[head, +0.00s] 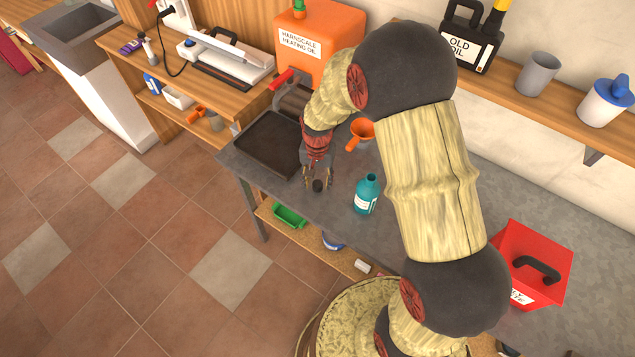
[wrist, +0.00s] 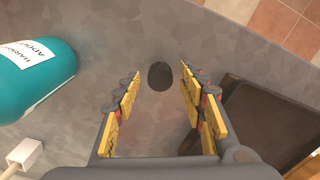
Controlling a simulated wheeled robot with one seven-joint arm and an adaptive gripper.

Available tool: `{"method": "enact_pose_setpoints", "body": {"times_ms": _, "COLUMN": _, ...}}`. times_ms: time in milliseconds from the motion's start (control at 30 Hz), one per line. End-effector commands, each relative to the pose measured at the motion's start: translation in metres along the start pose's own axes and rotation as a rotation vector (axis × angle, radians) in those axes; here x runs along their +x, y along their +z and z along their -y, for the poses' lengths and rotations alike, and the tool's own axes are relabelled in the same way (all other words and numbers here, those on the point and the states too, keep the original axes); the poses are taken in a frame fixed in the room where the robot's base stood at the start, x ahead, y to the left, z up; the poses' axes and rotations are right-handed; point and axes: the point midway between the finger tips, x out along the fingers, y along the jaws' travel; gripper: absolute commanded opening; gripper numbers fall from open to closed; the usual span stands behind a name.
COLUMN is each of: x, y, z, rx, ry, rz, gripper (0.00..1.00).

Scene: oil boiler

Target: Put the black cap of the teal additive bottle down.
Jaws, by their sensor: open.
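The black cap (head: 317,186) sits on the grey worktop (head: 340,205) near its front edge. In the wrist view the cap (wrist: 160,75) is a dark round shape between and just beyond my fingertips, with a gap to each finger. My gripper (head: 318,178) points down over it and is open; its yellow finger pads (wrist: 160,90) stand apart in the wrist view. The teal additive bottle (head: 366,197) stands upright without a cap, to the right of my gripper. Its labelled side shows at the left of the wrist view (wrist: 38,85).
A dark tray (head: 266,143) lies left of my gripper. An orange funnel (head: 361,130) is behind the bottle, and an orange heating-oil tank (head: 312,45) stands at the back. A red container (head: 532,262) is at the right. Bare worktop surrounds the cap.

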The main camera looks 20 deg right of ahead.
Motion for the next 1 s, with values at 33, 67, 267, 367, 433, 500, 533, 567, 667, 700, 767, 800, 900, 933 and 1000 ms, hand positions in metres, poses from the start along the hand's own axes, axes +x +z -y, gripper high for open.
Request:
{"method": "enact_pose_setpoints", "body": {"times_ms": 33, "x": -0.013, "y": -0.001, "z": 0.001, "rx": 0.0, "ry": -0.002, "rz": -0.004, "gripper": 0.41}}
{"method": "enact_pose_setpoints", "body": {"times_ms": 67, "x": -0.019, "y": -0.001, "z": 0.001, "rx": 0.0, "ry": -0.002, "rz": -0.003, "gripper": 0.41}}
{"method": "enact_pose_setpoints", "body": {"times_ms": 267, "x": -0.061, "y": 0.0, "z": 0.0, "rx": 0.0, "ry": -0.001, "rz": -0.002, "gripper": 0.41}}
{"method": "enact_pose_setpoints", "body": {"times_ms": 367, "x": -0.079, "y": 0.0, "z": 0.0, "rx": 0.0, "ry": -0.001, "rz": -0.002, "gripper": 0.41}}
{"method": "enact_pose_setpoints", "body": {"times_ms": 433, "x": -0.089, "y": 0.0, "z": 0.0, "rx": 0.0, "ry": -0.001, "rz": -0.002, "gripper": 0.41}}
{"method": "enact_pose_setpoints", "body": {"times_ms": 500, "x": -0.097, "y": 0.0, "z": 0.0, "rx": 0.0, "ry": 0.0, "rz": -0.001, "gripper": 0.41}}
{"method": "enact_pose_setpoints", "body": {"times_ms": 533, "x": -0.099, "y": 0.0, "z": 0.0, "rx": 0.0, "ry": 0.0, "rz": 0.0, "gripper": 0.41}}
{"method": "enact_pose_setpoints", "body": {"times_ms": 567, "x": -0.101, "y": 0.0, "z": 0.0, "rx": 0.0, "ry": 0.0, "rz": 0.0, "gripper": 0.41}}
{"method": "enact_pose_setpoints", "body": {"times_ms": 667, "x": -0.109, "y": 0.0, "z": 0.0, "rx": -0.003, "ry": -0.002, "rz": -0.004, "gripper": 0.41}}
{"method": "enact_pose_setpoints", "body": {"times_ms": 700, "x": -0.115, "y": 0.001, "z": -0.001, "rx": -0.008, "ry": -0.006, "rz": -0.01, "gripper": 0.41}}
{"method": "enact_pose_setpoints", "body": {"times_ms": 767, "x": -0.13, "y": 0.004, "z": -0.002, "rx": -0.025, "ry": -0.015, "rz": -0.025, "gripper": 0.41}}
{"method": "enact_pose_setpoints", "body": {"times_ms": 800, "x": -0.144, "y": 0.007, "z": -0.004, "rx": -0.041, "ry": -0.023, "rz": -0.039, "gripper": 0.41}}
{"method": "enact_pose_setpoints", "body": {"times_ms": 900, "x": -0.189, "y": 0.021, "z": -0.013, "rx": -0.102, "ry": -0.05, "rz": -0.092, "gripper": 0.41}}
{"method": "enact_pose_setpoints", "body": {"times_ms": 933, "x": -0.204, "y": 0.026, "z": -0.016, "rx": -0.123, "ry": -0.059, "rz": -0.111, "gripper": 0.41}}
{"method": "enact_pose_setpoints", "body": {"times_ms": 1000, "x": -0.236, "y": 0.043, "z": -0.026, "rx": -0.176, "ry": -0.076, "rz": -0.154, "gripper": 0.41}}
